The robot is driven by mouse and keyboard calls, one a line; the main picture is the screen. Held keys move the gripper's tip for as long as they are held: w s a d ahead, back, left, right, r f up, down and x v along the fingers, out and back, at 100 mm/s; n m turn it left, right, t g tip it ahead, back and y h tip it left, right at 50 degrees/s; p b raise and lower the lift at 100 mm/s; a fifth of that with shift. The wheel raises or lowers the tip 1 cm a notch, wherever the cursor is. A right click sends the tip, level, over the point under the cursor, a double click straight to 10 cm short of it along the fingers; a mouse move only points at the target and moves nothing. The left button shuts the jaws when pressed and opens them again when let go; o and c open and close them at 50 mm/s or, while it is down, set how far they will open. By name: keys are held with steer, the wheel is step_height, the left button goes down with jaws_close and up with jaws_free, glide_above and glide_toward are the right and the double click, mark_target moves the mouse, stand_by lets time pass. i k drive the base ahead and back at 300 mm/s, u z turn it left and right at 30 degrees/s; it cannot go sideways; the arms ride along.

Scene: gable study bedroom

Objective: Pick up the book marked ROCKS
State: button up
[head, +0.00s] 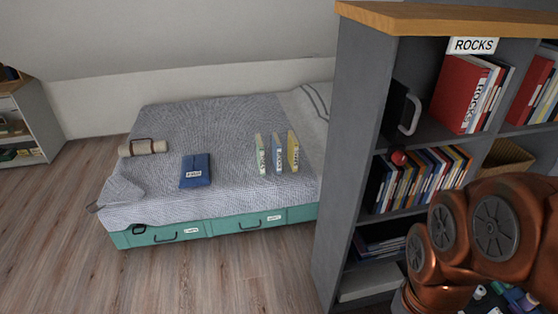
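A thick red book (459,92) stands in the upper compartment of the grey bookcase, its pale spine lettering appearing to read ROCKS. A white label (473,45) reading ROCKS is on the shelf edge above it. Other red and white books stand against its right side. Three thin books stand upright on the bed: a pale green one (260,154), a blue one (278,153) and a yellow one (293,151); their spine marks are too small to read. My copper arm links cover the lower right, in front of the bookcase. My gripper is not in view.
The grey bookcase (352,150) stands at the right, beside the bed (225,130). A blue pouch (195,171) and a beige roll (149,147) lie on the bed. A black bookend (403,108) stands left of the red book. The wooden floor (60,235) is clear at left.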

mark_target(277, 145)
steer(key=u, duration=1.4)
steer(key=i, duration=1.65)
steer(key=z, duration=0.35)
steer(key=i, duration=1.3)
steer(key=z, duration=0.95)
